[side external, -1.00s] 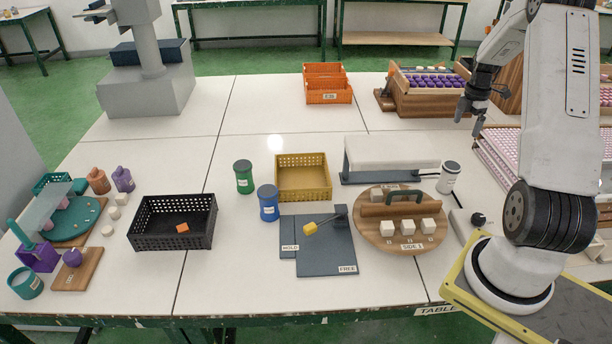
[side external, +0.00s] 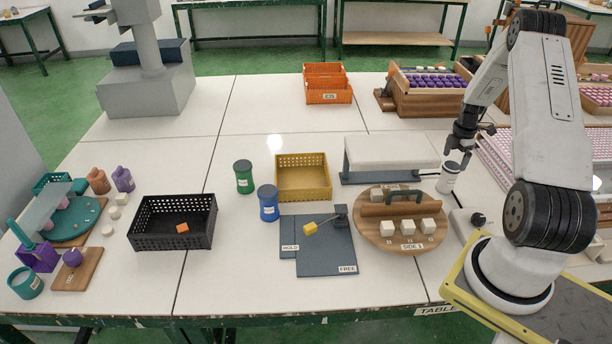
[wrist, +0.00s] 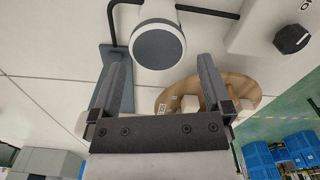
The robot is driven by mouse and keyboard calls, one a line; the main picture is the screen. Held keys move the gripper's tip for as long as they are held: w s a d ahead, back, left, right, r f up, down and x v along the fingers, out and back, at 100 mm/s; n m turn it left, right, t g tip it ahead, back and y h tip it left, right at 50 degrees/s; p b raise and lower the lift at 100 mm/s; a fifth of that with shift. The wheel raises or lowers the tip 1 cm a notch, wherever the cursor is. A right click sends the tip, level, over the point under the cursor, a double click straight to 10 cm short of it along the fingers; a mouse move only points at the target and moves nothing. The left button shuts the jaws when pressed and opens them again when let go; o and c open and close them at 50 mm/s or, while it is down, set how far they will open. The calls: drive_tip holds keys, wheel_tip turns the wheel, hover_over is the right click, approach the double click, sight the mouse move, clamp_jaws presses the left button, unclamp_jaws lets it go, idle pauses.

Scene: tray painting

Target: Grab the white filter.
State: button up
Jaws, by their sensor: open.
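The white filter appears to be the white cylinder (side external: 448,180) with a dark grey top and a small label, standing upright on the table right of the round wooden board. In the wrist view its round grey top (wrist: 158,47) with a white rim shows at upper centre, just beyond the fingers. My gripper (side external: 458,157) is above it and partly overlaps its top in the side view. In the wrist view my gripper (wrist: 160,66) is open and empty, its two fingers spread left and right of the line to the cylinder. I cannot tell how large the height gap is.
A dark knob on a light box (side external: 478,220) is in front. Blue (side external: 268,204) and green (side external: 244,177) canisters stand farther left.

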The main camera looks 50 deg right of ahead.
sight(451, 166)
drive_tip(key=shift+f, duration=0.2)
drive_tip(key=shift+w+f, duration=0.15)
drive_tip(key=shift+f, duration=2.45)
drive_tip(key=c, duration=1.1)
drive_tip(key=shift+r, duration=0.1)
drive_tip(key=shift+r, duration=4.95)
